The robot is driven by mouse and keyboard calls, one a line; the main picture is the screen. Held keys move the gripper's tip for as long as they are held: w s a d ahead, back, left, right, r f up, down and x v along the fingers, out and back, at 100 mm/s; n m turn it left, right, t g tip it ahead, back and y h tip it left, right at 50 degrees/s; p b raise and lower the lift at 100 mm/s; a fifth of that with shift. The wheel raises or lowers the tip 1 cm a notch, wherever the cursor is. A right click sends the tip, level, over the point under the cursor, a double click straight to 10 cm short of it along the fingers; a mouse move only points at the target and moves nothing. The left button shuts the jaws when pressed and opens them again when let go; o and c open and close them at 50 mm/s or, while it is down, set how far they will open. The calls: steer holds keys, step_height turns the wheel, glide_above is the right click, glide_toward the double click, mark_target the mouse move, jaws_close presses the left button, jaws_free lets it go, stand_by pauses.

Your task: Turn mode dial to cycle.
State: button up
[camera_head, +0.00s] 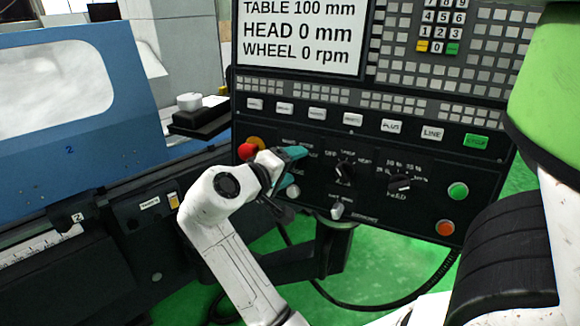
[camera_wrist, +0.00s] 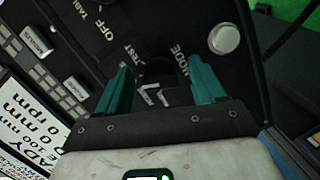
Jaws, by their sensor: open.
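The mode dial (camera_wrist: 157,76) shows in the wrist view as a dark knob beside the printed word MODE, with the word TEST on its other side. My gripper (camera_wrist: 160,66) is open, with one teal finger on each side of the dial; whether either finger touches it I cannot tell. In the head view my gripper (camera_head: 291,166) is at the left part of the lower control panel (camera_head: 375,215) and hides the mode dial. The dial's pointer setting is not clear. Pale marks show near the knob.
Right of my gripper are another dial (camera_head: 345,172) and the FEED dial (camera_head: 400,183). A white button (camera_head: 292,191) is just below my gripper. A red button (camera_head: 246,150) is to its left. Green (camera_head: 457,190) and orange (camera_head: 445,228) buttons are at the panel's right.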

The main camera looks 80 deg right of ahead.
steer(key=b+v, duration=0.1)
steer(key=v, duration=0.9)
steer(key=shift+a, duration=0.35)
steer(key=shift+w, duration=0.15)
steer(key=a+f+n+t+y, duration=0.2)
steer(key=f+n+t+y, duration=0.1)
steer(key=f, duration=0.8)
steer(key=a+f+n+t+y, duration=0.3)
steer(key=f, duration=0.9)
steer(key=s+a+f+n+y, duration=0.1)
steer(key=s+a+f+y, duration=0.7)
steer(key=a+f, duration=0.5)
steer(key=shift+s+a, duration=0.3)
steer(key=shift+s, duration=0.5)
steer(key=shift+c, duration=0.5)
